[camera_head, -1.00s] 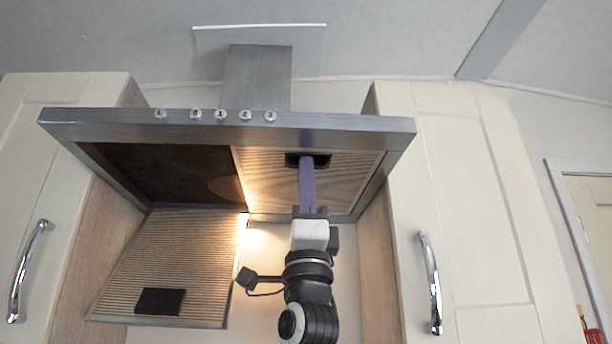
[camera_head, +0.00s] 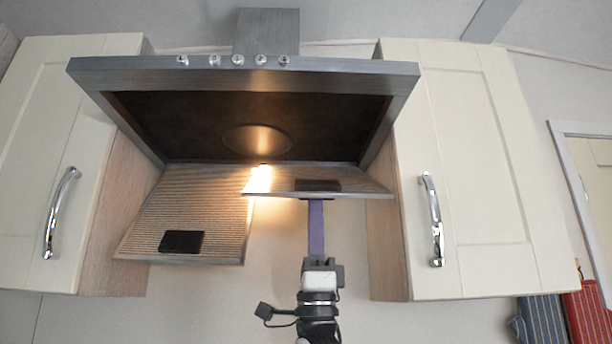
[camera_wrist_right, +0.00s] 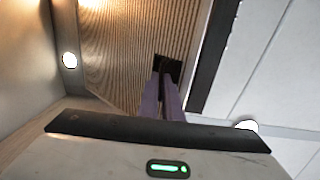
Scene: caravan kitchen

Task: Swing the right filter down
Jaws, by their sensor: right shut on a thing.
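The right filter (camera_head: 345,179) is a ribbed panel hanging part-way down from the back edge of the range hood (camera_head: 250,70), seen nearly edge-on. Its dark handle (camera_head: 318,186) is at its front edge. The left filter (camera_head: 190,205) hangs lower, with a dark handle too. My right gripper (camera_head: 316,205) reaches up from below, its purple fingers at the right filter's handle. In the right wrist view the fingers (camera_wrist_right: 163,85) are shut on the dark handle (camera_wrist_right: 168,68) in the ribbed filter (camera_wrist_right: 130,40). My left gripper is not in view.
Cream cupboards with chrome handles flank the hood on the left (camera_head: 65,150) and right (camera_head: 470,160). The hood's underside is open and dark, with a lit lamp (camera_head: 262,178) at the back. Red and grey items (camera_head: 588,315) hang at the lower right.

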